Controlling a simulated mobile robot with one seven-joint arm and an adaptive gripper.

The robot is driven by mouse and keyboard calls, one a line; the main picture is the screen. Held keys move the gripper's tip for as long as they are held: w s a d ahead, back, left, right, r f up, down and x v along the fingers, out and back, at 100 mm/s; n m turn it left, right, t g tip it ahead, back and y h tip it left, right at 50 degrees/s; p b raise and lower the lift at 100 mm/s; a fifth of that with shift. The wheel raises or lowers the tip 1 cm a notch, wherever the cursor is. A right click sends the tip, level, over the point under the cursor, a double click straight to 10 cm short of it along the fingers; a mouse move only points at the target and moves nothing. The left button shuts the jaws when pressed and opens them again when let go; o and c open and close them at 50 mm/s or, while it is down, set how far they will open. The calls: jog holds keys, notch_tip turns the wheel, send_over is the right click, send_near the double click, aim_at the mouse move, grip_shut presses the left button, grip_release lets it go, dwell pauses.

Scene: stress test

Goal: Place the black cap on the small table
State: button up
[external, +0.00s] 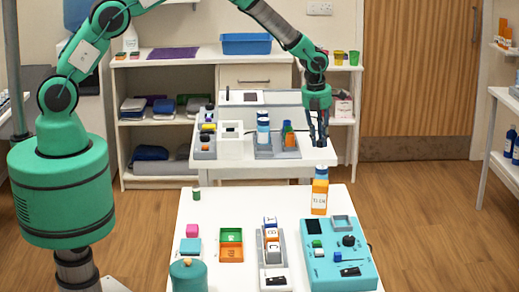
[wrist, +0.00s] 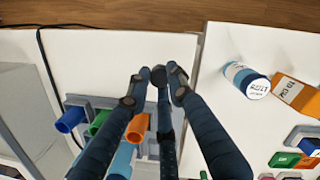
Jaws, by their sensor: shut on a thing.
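My gripper (external: 319,139) hangs over the right end of the rear white table (external: 215,162). In the wrist view my gripper (wrist: 158,88) has its fingers closed around a small round black thing (wrist: 159,75), which looks like the black cap. It is held near that table's edge, beside the gap to the front white table (wrist: 215,110). The cap is too small and covered by the fingers to make out in the external view. Which of the two white tables is the small table I cannot tell.
A grey tray with bottles (external: 277,142) is left of my gripper. A teal panel (external: 340,255) and small boxes crowd the front table.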

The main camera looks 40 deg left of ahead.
jog(key=shift+f, duration=1.15)
jog(key=shift+f, duration=0.15)
jog(key=o, duration=0.7)
jog(key=shift+o, duration=0.2)
notch_tip(320, 180, up, 12)
jog(key=s, duration=0.1)
jog(key=shift+s+p, duration=0.35)
jog(key=shift+p, duration=0.1)
jog(key=shift+a+r, duration=0.1)
jog(key=shift+r, duration=0.1)
